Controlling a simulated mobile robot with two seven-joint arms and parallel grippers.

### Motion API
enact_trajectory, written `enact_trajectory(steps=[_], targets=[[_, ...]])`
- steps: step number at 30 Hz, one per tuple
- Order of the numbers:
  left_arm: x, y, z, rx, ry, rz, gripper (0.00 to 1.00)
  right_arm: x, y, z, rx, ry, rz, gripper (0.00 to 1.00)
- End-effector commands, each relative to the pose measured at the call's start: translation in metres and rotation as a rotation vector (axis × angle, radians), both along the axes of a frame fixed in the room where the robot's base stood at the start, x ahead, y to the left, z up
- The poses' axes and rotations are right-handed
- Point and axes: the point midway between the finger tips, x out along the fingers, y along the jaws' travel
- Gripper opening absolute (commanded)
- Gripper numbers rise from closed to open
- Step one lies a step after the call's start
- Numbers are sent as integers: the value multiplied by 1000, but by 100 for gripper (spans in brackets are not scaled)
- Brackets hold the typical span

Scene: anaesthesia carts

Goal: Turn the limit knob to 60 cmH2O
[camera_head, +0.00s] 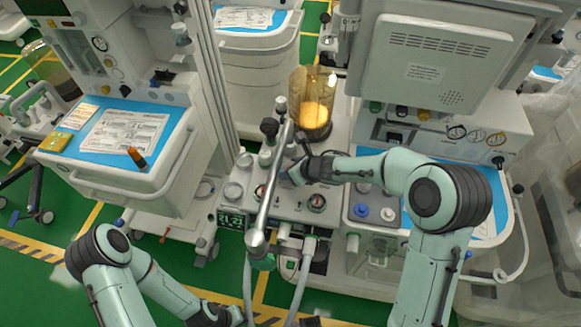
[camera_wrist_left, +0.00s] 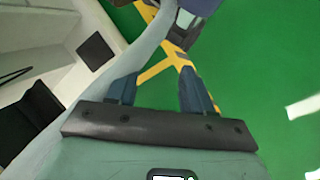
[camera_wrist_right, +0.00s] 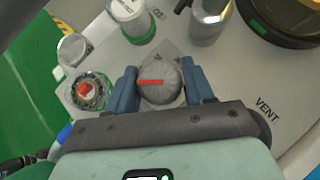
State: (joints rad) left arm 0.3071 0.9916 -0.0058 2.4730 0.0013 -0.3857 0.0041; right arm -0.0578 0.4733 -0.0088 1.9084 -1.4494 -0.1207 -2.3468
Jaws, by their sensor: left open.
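The limit knob (camera_wrist_right: 160,88) is a round grey knob with a red pointer line, on a pale panel in the right wrist view. Its pointer lies roughly level, toward the left in that view. My right gripper (camera_wrist_right: 160,80) is open, with one blue finger on each side of the knob; I cannot tell whether they touch it. In the head view my right gripper (camera_head: 291,172) is over the machine's middle panel, and its arm hides the knob. My left gripper (camera_wrist_left: 158,80) is open and empty above the green floor. Scale numbers are not readable.
Beside the knob are a gauge with a red centre (camera_wrist_right: 88,91), a clear-topped port (camera_wrist_right: 130,20) and a metal post (camera_wrist_right: 208,20). A silver tube (camera_head: 268,190) and an amber canister (camera_head: 312,103) stand near my right gripper. A cart (camera_head: 150,180) stands at left.

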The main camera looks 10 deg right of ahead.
Motion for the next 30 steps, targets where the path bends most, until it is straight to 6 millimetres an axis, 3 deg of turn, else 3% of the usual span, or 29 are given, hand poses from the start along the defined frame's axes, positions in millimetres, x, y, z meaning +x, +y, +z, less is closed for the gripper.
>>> enact_trajectory(steps=[8,22,30], targets=[[-6,0,-10,0,7,0,51,-1,0,-2,1,-2,-23,22],[-36,0,-91,0,43,0,51,-1,2,-5,3,-5,-325,22],[-23,1,-114,7,-6,11,51,0,2,-3,2,-2,-524,22]])
